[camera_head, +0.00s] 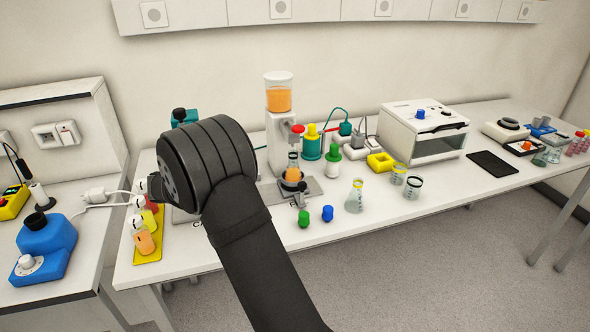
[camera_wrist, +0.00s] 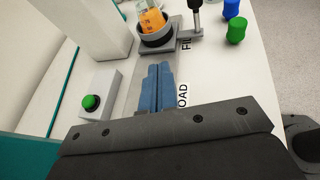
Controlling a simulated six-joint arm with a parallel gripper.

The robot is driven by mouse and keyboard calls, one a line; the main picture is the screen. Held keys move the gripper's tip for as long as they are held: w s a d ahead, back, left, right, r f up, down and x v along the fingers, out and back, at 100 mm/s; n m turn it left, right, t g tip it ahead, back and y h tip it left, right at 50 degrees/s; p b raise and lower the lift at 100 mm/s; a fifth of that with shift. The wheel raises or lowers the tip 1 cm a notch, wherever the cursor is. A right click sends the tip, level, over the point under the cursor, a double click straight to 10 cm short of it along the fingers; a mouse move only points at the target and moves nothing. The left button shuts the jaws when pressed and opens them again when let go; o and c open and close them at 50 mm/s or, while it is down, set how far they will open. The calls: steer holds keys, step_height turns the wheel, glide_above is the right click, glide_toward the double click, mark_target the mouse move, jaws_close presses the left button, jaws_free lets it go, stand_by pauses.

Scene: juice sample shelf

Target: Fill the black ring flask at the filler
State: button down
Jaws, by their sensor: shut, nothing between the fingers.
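The filler (camera_head: 281,135) is a white column with a clear tank of orange juice (camera_head: 278,99) on top. A flask (camera_head: 292,164) with orange liquid in its lower part stands in a dark round holder under the red-topped nozzle. Its neck looks dark, but the ring is too small to be sure. The wrist view shows the orange liquid in the flask (camera_wrist: 152,20) within the holder (camera_wrist: 155,40), beside the FILL mark. My gripper (camera_wrist: 159,68) is shut and empty over the plate near the LOAD mark, apart from the holder. My arm hides it in the head view.
A grey box with a green button (camera_wrist: 91,102) lies left of my fingers. A yellow tray (camera_head: 150,240) holds bottles at left.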

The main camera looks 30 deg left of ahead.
steer(key=c, duration=2.2)
jaws_free()
steer(key=c, duration=1.8)
jaws_free()
steer(key=shift+w+d+r, duration=0.1)
steer(key=o, duration=1.1)
steer(key=w+d+r+m+g, duration=0.1)
steer(key=d+m, duration=0.1)
steer(key=w+d+r+m+g, duration=0.1)
steer(key=d+r+m, duration=0.1)
steer(key=w+d+r+m+g, duration=0.1)
steer(key=d+r+m, duration=0.1)
steer(key=shift+w+d+r+g+h, duration=0.15)
steer(key=shift+d+g+h, duration=0.05)
steer(key=shift+g+h, duration=0.1)
steer(key=o, duration=0.7)
steer(key=w+d+r+m+g+y, duration=0.1)
steer(key=d+r+m+g, duration=0.2)
steer(key=d+r+m, duration=0.2)
steer(key=shift+w+d, duration=0.15)
steer(key=shift+d, duration=0.15)
steer(key=w+d+r+m+g+y, duration=0.1)
steer(key=d+r+m+y, duration=0.2)
steer(key=r+m+y, duration=0.3)
steer(key=w+d+r+m+g+y, duration=0.1)
steer(key=d+r+m+y, duration=0.2)
steer(key=r, duration=0.4)
steer(key=x, duration=1)
steer(key=shift+a, duration=0.15)
